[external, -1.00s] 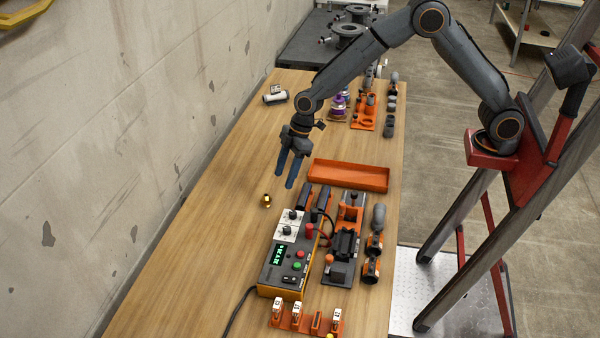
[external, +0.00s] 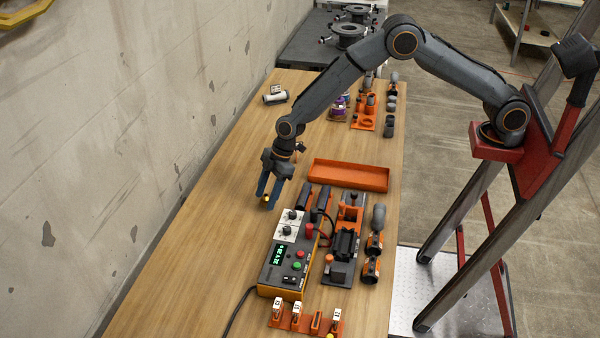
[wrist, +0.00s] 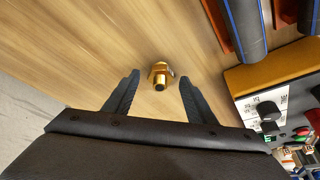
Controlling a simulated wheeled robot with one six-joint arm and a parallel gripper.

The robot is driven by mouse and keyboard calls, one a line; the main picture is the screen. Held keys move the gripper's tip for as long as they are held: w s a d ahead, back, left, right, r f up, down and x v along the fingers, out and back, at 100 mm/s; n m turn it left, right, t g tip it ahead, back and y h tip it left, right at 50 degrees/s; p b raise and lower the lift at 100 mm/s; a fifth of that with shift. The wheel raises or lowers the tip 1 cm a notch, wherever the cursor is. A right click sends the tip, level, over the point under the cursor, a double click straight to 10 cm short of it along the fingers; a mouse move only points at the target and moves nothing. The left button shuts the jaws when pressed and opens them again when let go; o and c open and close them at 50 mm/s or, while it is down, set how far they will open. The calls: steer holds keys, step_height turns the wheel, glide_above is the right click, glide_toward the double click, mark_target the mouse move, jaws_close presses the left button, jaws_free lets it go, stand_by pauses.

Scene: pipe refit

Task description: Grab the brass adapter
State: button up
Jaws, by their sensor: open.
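The brass adapter (wrist: 160,72) lies on the wooden table and shows in the wrist view between and just beyond my fingertips. It is small and gold, with a dark opening toward the camera. In the external view the brass adapter (external: 266,198) is mostly hidden, with a bit of gold showing between the fingers. My gripper (external: 269,200) is open and points down over the adapter. In the wrist view my gripper (wrist: 158,78) has a finger on each side of it, with a gap on both sides. I cannot tell how high the fingertips are above the table.
A control box (external: 283,262) with knobs and a lit display stands in front, to the right. An orange tray (external: 347,175) is right of my gripper. Bare table (external: 200,245) lies to the left.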

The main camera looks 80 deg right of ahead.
steer(key=shift+w+f, duration=0.1)
steer(key=shift+f, duration=0.15)
steer(key=c, duration=1.2)
steer(key=shift+r, duration=0.1)
